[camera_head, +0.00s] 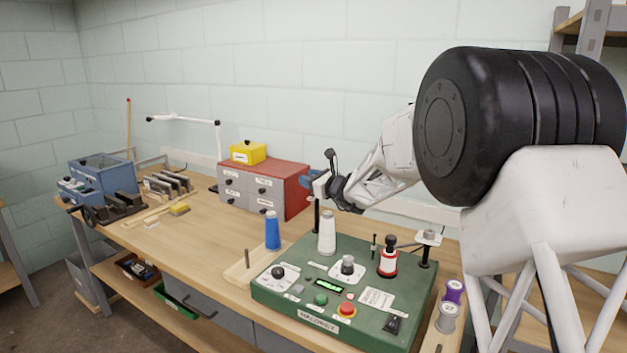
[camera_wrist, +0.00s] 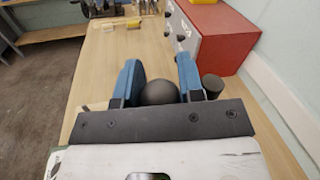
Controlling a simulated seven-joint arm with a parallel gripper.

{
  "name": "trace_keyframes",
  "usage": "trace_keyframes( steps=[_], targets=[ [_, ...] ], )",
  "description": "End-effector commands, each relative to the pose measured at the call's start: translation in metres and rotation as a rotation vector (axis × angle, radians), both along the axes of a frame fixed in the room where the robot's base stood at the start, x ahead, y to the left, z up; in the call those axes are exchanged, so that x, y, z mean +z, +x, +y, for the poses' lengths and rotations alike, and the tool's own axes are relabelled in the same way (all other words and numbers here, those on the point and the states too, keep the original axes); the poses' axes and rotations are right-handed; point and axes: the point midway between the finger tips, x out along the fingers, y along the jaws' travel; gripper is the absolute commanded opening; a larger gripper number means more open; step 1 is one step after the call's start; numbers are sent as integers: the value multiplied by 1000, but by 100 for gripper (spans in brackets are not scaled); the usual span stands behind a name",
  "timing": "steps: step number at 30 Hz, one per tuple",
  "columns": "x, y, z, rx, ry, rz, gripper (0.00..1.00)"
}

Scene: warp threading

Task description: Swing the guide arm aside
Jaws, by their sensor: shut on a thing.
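My gripper (camera_head: 310,180) reaches in from the right, above the back left of the green machine (camera_head: 290,302). In the wrist view its two blue fingers (camera_wrist: 160,82) are shut on a round dark knob (camera_wrist: 158,92), which I take to be the guide arm's knob. A dark post (camera_head: 317,217) stands upright below my gripper, behind the white thread cone (camera_head: 327,233). A dark cylinder end (camera_wrist: 212,84) shows just right of the right finger. The rest of the guide arm is hidden by my gripper.
A blue cone (camera_head: 272,231) stands left of the machine. On the machine are a red-and-white tensioner-like part (camera_head: 388,259) and a second post (camera_head: 425,254) with a pale top. The red drawer cabinet (camera_head: 265,188) is behind left. Open bench lies left of the blue cone.

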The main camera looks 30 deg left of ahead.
Motion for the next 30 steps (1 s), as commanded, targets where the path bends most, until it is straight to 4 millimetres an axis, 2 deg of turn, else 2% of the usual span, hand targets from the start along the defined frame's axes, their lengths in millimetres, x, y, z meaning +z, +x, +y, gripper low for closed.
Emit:
trace_keyframes(
  steps=[15,30],
  targets=[
    [-1,-2,21,-275,0,2,0],
    [0,1,28,-393,1,0,0]
  ],
)
